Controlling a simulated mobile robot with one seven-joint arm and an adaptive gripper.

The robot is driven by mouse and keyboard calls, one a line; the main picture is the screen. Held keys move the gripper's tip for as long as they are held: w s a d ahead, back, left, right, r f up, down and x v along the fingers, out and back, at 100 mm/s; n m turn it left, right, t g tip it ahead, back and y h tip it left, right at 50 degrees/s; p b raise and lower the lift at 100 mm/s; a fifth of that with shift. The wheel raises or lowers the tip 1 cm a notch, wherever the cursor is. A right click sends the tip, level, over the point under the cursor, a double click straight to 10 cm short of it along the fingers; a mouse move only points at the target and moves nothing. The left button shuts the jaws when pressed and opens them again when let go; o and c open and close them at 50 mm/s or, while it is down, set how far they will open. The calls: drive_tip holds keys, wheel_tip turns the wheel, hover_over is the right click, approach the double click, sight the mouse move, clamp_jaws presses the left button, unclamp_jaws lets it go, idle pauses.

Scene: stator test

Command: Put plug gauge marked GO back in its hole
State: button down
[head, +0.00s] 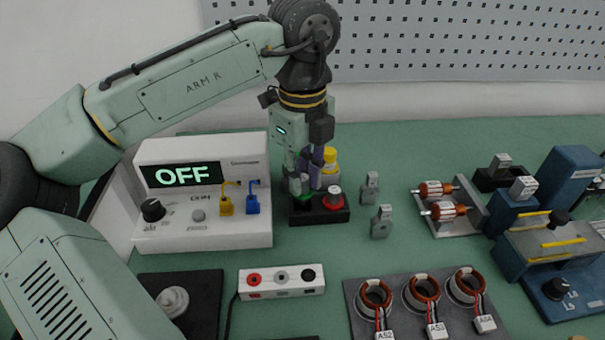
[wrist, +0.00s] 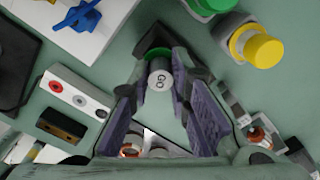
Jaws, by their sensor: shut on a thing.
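My gripper (head: 313,182) is above a small black stand (head: 318,217), pointing down. In the wrist view my gripper (wrist: 160,72) is shut on a pale round-ended gauge (wrist: 160,80), and its end reads GO. In the head view the fingers mostly hide this gauge. Green (head: 302,192) shows at the stand's left side, below the fingers. A silver gauge with a red ring (head: 333,200) is at the stand's right side. The fingers hide the left hole, so I cannot tell whether the GO gauge is in it or above it.
A white supply unit reading OFF (head: 200,230) stands close on the left. A yellow-capped bottle (head: 329,160) is just behind the gripper. Two grey parts (head: 370,188) stand to the right. A white socket box (head: 281,282) and wound stators (head: 422,292) are in front.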

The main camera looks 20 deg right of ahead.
drive_tip(key=shift+f+p, duration=0.6)
drive_tip(key=shift+f, duration=0.35)
idle(1.2)
drive_tip(key=shift+f, duration=0.25)
drive_tip(key=shift+f, duration=0.15)
drive_tip(key=shift+f, duration=0.3)
drive_tip(key=c, duration=1.4)
unclamp_jaws()
drive_tip(key=shift+r, duration=0.1)
wheel_tip(320, 180, up, 12)
drive_tip(key=shift+f, duration=0.1)
